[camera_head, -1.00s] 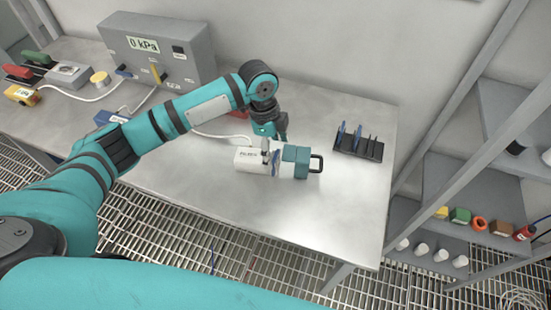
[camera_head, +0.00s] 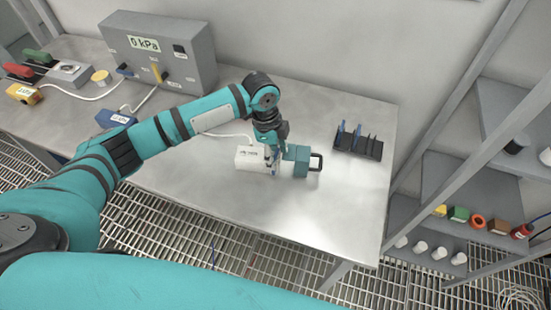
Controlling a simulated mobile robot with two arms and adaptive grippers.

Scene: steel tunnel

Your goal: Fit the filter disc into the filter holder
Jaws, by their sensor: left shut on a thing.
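The filter holder lies on its side on the steel table, with a white body (camera_head: 249,158) on the left and a teal end with a black handle (camera_head: 302,162) on the right. My left gripper (camera_head: 272,156) points down at the gap between these two parts. It is shut on the filter disc (camera_head: 275,170), of which only a thin blue sliver shows; the fingers hide the rest. I cannot tell whether the disc is seated in the holder. My right gripper is not in view.
A black rack (camera_head: 358,147) with blue discs stands right of the holder. A grey pressure box (camera_head: 160,50) reading 0 kPa stands at the back left, with cables and a blue block (camera_head: 115,118). The table front is clear. Shelves (camera_head: 470,205) stand at the right.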

